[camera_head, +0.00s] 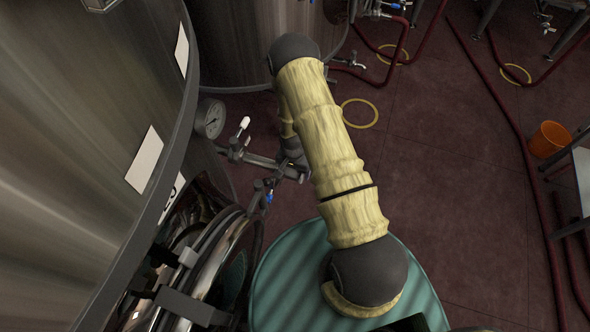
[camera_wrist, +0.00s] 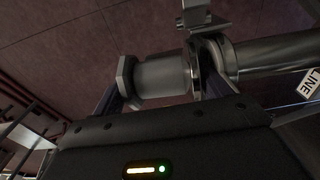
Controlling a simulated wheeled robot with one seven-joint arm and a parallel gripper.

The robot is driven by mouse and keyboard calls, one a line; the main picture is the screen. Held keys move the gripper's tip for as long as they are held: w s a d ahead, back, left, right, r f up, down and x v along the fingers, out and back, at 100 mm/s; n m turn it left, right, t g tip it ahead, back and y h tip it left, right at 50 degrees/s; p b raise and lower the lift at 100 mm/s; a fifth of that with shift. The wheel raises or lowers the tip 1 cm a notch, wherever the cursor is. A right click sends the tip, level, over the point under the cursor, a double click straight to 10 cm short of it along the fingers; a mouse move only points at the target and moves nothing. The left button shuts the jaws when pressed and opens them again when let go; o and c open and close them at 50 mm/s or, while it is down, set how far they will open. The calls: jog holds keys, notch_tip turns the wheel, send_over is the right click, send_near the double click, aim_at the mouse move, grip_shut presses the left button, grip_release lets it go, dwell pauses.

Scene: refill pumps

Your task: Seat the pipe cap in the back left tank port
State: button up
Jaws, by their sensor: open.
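In the wrist view a pale grey cylindrical piece with a wider angular end, which looks like the pipe cap (camera_wrist: 162,75), lies sideways in line with a shiny steel pipe (camera_wrist: 275,52). The pipe's round flange (camera_wrist: 226,58), apparently the tank port, is at the cap's right end. I cannot tell whether they touch or the cap is seated. My gripper (camera_wrist: 163,92) is open, with dark fingers near both ends of the cap. In the head view my sleeved arm hides most of the gripper and the cap.
Large steel tanks (camera_head: 75,130) fill the left, with a pressure gauge (camera_head: 210,118) and valve pipework (camera_head: 243,150) close to my arm. A green rounded surface (camera_head: 285,285) lies below. Red hoses (camera_head: 510,115) and an orange bucket (camera_head: 549,139) are right. Open floor (camera_head: 450,200) lies between.

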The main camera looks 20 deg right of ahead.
jog(key=shift+w+a, duration=0.25)
jog(key=shift+a, duration=0.2)
jog(key=shift+o, duration=0.2)
jog(key=shift+w+d+r+p, duration=0.1)
jog(key=shift+w+r+p, duration=0.1)
jog(key=shift+r+p, duration=0.35)
jog(key=r+p, duration=0.2)
jog(key=r, duration=0.1)
jog(key=r+p, duration=0.2)
jog(key=r, duration=0.1)
jog(key=shift+s+r, duration=0.2)
jog(key=shift+r, duration=0.15)
jog(key=shift+s+r, duration=0.2)
jog(key=shift+r, duration=0.05)
jog(key=shift+d+f, duration=0.2)
jog(key=shift+d, duration=0.05)
jog(key=shift+s+d, duration=0.15)
jog(key=shift+a, duration=0.2)
